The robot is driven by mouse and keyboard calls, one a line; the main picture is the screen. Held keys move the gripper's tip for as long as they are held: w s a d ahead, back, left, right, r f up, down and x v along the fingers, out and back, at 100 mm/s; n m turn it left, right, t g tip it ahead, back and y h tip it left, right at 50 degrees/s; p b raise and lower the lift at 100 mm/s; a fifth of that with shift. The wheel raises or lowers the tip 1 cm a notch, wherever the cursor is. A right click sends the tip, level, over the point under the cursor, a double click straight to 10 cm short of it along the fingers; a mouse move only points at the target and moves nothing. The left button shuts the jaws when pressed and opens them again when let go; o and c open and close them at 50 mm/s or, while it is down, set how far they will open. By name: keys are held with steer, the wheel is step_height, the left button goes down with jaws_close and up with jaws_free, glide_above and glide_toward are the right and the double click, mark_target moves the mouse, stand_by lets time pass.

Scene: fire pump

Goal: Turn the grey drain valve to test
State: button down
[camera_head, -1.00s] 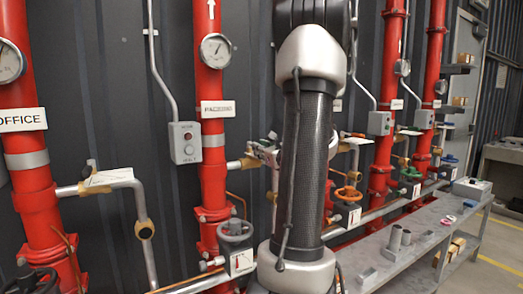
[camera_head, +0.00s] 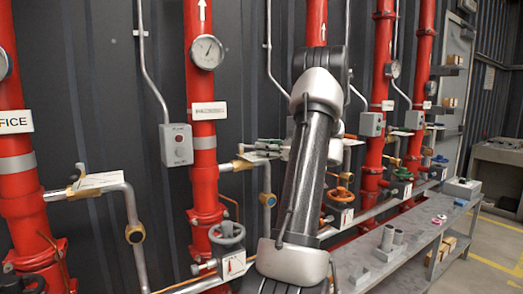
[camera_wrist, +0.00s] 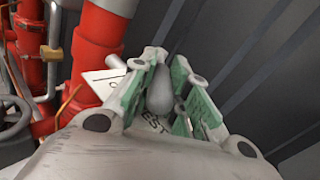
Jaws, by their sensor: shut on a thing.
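In the wrist view my gripper (camera_wrist: 172,72) has its green-padded fingers closed around a grey, rounded handle (camera_wrist: 159,94), which looks like the grey drain valve's lever. A white sign (camera_wrist: 108,80) lies behind and below the handle, and the letters "EST" show on it. The rest of the sign and the valve body are hidden by my fingers. In the head view my arm covers part of this area. Pale gripper parts and a sign (camera_head: 252,156) show to the left of the arm, beside the middle red riser, but the handle cannot be made out there.
A grey handwheel (camera_head: 227,233) sits low on the pipe in front. Red risers (camera_head: 203,120) with gauges (camera_head: 207,52) and grey boxes (camera_head: 177,145) line the dark wall. A grey bench (camera_head: 400,245) stands at right. Clear floor (camera_head: 495,255) lies beyond it.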

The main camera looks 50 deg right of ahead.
steer(key=shift+w+d+n+g+y, duration=0.25)
steer(key=shift+d+n+g+y, duration=0.4)
steer(key=shift+y, duration=0.45)
steer(key=c, duration=1.3)
jaws_free()
steer(key=v, duration=1.2)
steer(key=shift+f, duration=0.15)
